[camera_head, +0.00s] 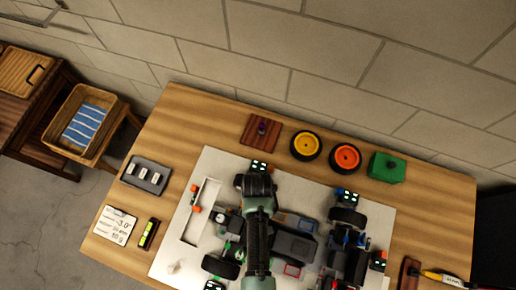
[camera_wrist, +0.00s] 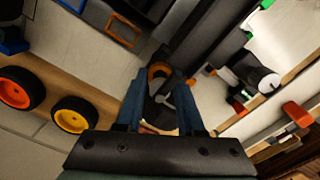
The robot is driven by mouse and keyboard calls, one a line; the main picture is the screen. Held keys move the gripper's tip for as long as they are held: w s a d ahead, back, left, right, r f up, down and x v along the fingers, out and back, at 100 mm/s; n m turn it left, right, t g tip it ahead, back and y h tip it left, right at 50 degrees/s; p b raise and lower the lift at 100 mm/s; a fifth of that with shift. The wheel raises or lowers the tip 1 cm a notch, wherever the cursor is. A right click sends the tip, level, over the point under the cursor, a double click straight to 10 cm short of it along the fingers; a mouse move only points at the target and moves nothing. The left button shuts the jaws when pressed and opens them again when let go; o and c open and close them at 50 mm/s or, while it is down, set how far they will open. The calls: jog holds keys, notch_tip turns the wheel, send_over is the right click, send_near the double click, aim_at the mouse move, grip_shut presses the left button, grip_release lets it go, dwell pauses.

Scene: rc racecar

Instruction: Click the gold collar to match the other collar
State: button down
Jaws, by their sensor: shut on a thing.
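In the wrist view, the gold collar (camera_wrist: 159,71) shows as an orange-gold ring between and just beyond my blue fingertips. My gripper (camera_wrist: 160,100) is shut on it, with a finger at each side; a small silver part shows between the fingers. The fingers hide part of the collar and its exact setting. A thick black rod or arm of the car runs up from there. In the head view, the racecar (camera_head: 347,214) lies on a pale plate (camera_head: 213,160), and my arm covers its middle and my fingertips. I cannot make out the other collar clearly.
A yellow wheel (camera_head: 306,146), an orange wheel (camera_head: 345,157) and a green box (camera_head: 387,167) stand behind the plate. A card (camera_head: 116,226), a spirit level (camera_head: 149,234) and a dark tray (camera_head: 147,175) lie left. A screwdriver (camera_head: 442,278) lies front right.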

dwell(0.4)
jog(key=shift+w, duration=0.1)
jog(key=c, duration=0.5)
grip_release()
notch_tip(320, 180, up, 13)
jog(key=shift+b, duration=0.35)
dwell(0.4)
